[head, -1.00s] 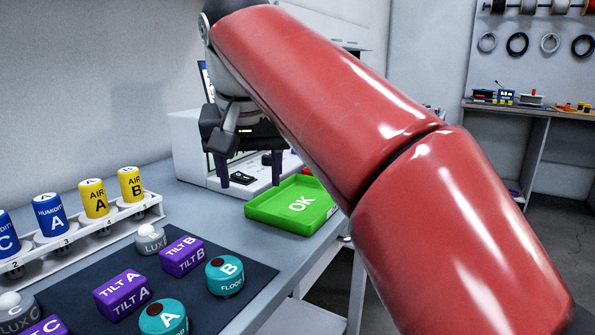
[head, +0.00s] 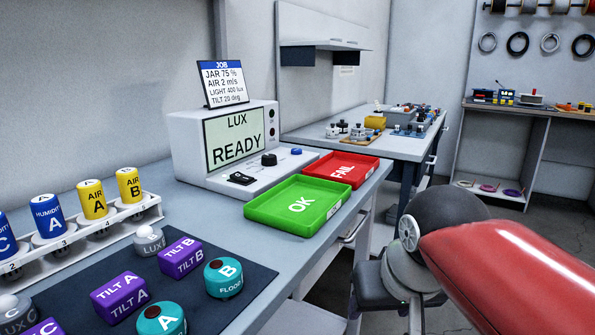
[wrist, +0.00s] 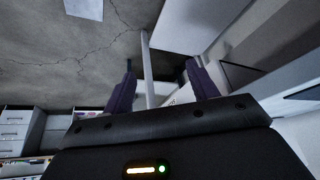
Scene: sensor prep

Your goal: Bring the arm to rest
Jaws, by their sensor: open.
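My arm, with red links, reaches in from the lower right of the head view, its wrist beside the bench's right edge. My gripper (wrist: 160,88) shows in the wrist view with its two dark purple fingers spread apart and nothing between them. Past the fingers are the cracked grey floor and part of a bench frame. In the head view the fingers cannot be made out.
The bench (head: 262,262) carries a green OK tray (head: 268,212), a red FAIL tray (head: 352,160), a tester (head: 205,160) reading LUX READY, a white rack (head: 95,240) and a dark mat (head: 215,315) with several sensors. A second bench (head: 375,148) stands behind. Open floor lies at right.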

